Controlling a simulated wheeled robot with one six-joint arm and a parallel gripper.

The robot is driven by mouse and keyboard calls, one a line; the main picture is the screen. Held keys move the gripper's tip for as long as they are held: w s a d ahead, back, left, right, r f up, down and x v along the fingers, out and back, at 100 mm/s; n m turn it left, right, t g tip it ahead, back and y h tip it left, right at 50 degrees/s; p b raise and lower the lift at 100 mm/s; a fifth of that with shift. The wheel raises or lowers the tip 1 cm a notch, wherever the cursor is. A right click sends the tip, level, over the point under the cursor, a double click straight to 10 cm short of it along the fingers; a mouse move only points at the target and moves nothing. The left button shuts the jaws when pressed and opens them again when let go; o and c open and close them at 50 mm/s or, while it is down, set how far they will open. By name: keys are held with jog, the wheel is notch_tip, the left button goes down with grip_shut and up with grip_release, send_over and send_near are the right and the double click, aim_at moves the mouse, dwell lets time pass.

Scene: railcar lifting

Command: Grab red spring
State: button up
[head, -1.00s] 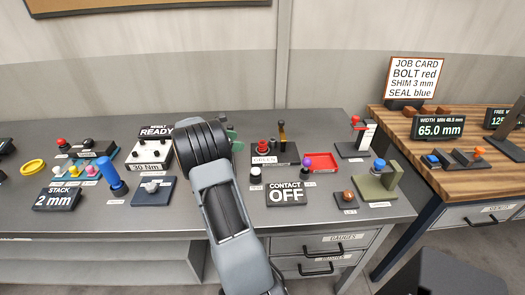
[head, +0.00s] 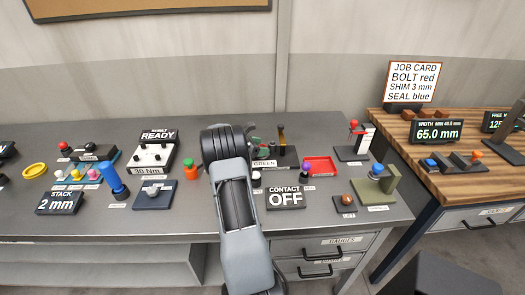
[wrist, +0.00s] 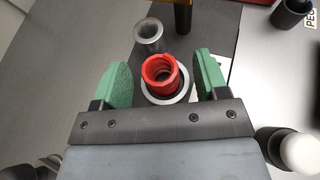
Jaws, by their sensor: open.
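The red spring (wrist: 159,72) stands upright in a pale ring-shaped holder (wrist: 181,96) in the wrist view. My gripper (wrist: 164,76) is open, with one green jaw pad to the left of the spring and one to its right. A gap shows on both sides, so neither pad appears to touch it. In the head view my arm reaches over the bench, and the green jaws show just above the GREEN label (head: 264,163). The spring is mostly hidden there by my gripper.
A hollow grey metal cylinder (wrist: 149,34) stands just beyond the spring. A dark post (wrist: 183,14) is behind it. A white knob (wrist: 299,150) is at the lower right. A red tray (head: 320,166) and the CONTACT OFF display (head: 286,198) are close by on the bench.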

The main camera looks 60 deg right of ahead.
jog(key=shift+x, duration=1.1)
jog(key=shift+c, duration=0.3)
jog(key=c, duration=1)
